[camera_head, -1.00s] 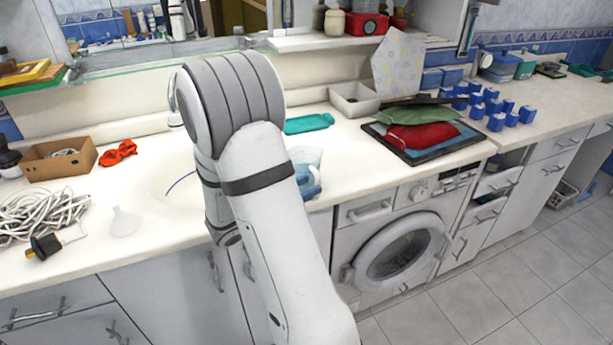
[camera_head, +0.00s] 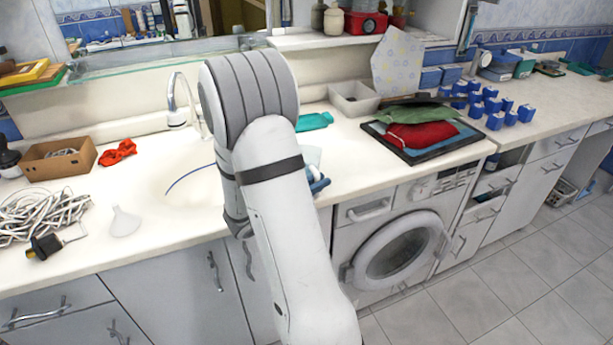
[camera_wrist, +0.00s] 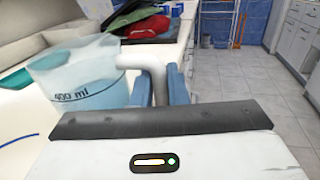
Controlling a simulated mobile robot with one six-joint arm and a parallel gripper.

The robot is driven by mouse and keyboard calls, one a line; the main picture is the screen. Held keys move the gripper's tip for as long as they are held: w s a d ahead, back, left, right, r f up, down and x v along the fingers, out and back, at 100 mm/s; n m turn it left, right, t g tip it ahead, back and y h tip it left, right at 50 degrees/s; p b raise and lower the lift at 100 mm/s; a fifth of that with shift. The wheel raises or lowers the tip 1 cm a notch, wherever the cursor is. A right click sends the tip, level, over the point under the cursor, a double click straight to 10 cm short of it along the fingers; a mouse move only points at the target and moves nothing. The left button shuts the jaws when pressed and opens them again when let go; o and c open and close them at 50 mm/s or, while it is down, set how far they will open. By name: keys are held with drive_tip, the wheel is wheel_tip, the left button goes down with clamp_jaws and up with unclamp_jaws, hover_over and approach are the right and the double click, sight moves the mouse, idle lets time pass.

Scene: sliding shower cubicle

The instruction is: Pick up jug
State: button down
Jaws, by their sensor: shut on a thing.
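The jug is a see-through, pale blue measuring jug marked "400 ml" in the wrist view (camera_wrist: 80,82). Its white handle runs between the two blue fingers of my gripper (camera_wrist: 158,88), which is shut on it. In the head view my arm hides most of the jug, and only a pale part (camera_head: 312,155) shows at the arm's right edge. A blue finger of my gripper (camera_head: 318,183) shows just below that part, near the counter's front edge. I cannot tell whether the jug's base touches the counter.
The sink with its tap (camera_head: 177,112) lies left of my arm. A black tray (camera_head: 395,148) with red and green cloths is to the right, above the washing machine (camera_head: 395,250). A white funnel (camera_head: 124,222) stands at left.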

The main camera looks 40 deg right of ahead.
drive_tip(key=shift+r, duration=0.1)
idle(0.6)
drive_tip(key=shift+r+p, duration=0.3)
drive_tip(key=shift+r, duration=4.6)
drive_tip(key=shift+w, duration=0.1)
